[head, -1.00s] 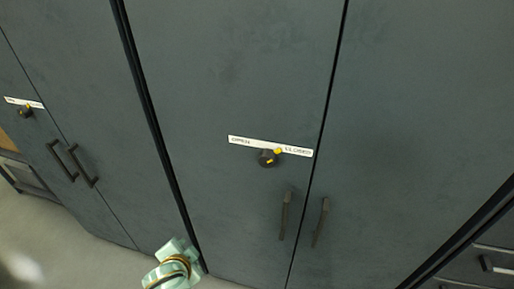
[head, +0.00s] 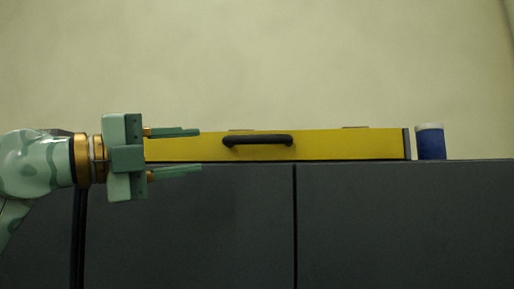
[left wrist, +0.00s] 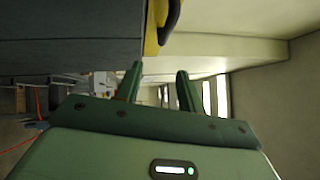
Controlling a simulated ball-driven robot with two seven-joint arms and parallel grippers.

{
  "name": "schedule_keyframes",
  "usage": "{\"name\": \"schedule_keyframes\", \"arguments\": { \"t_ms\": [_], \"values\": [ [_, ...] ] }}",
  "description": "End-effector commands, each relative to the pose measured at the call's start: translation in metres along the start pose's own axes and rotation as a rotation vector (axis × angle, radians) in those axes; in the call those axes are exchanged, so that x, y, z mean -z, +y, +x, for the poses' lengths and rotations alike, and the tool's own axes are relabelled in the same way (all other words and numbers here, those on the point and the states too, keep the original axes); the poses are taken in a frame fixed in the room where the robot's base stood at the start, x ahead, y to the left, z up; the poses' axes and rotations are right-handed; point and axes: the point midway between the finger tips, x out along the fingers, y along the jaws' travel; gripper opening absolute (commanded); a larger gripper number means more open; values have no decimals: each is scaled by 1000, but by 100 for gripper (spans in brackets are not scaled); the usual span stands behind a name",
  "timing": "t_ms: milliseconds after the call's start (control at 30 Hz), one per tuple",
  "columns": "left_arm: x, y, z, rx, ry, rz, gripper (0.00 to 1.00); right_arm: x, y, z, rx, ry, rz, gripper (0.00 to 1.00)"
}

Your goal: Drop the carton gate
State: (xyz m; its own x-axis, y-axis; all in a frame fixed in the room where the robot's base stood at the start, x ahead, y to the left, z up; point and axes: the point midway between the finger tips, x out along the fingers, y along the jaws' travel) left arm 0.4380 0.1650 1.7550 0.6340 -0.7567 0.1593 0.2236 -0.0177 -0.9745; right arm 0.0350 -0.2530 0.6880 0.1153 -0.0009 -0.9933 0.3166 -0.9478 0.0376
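A long yellow panel (head: 345,145) with a black bar handle (head: 258,140) stands along the top front of a dark grey cabinet; it looks like the carton gate. My left gripper (head: 200,151) comes in from the left in the head view, at about the panel's height, over its left end. Its two fingers are apart with nothing between them, and the handle lies to the right of the tips. My right gripper is not in view.
A blue cylinder with a white top (head: 430,142) stands on the cabinet just right of the panel. The grey cabinet doors (head: 380,225) fill the lower part of the head view. The plain wall behind is bare.

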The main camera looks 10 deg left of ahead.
Motion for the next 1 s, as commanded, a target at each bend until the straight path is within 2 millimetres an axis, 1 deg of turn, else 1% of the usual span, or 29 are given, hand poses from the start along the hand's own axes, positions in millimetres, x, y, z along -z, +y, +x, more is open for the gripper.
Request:
{"name": "schedule_keyframes", "arguments": {
  "t_ms": [33, 133, 267, 367, 500, 700, 833, 900, 1000],
  "values": [
    [-5, -8, -5, -16, -35, -4, 39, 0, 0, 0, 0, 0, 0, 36],
    [-11, -15, -8, -37, -73, -18, 39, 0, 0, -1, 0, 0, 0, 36],
    [-13, -16, 6, -41, -75, -23, 39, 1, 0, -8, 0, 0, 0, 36],
    [-14, -17, 27, -41, -73, -22, 39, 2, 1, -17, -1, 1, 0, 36],
    [-16, -17, 65, -41, -72, -23, 39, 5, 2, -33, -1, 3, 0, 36],
    [-20, -14, 113, -40, -72, -22, 39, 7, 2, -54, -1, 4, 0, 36],
    [-22, -13, 135, -39, -73, -21, 39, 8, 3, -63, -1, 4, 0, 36],
    [-22, -12, 143, -38, -73, -20, 39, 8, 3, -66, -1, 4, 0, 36],
    [-23, -10, 150, -39, -74, -19, 39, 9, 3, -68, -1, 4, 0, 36]
  ]
}}
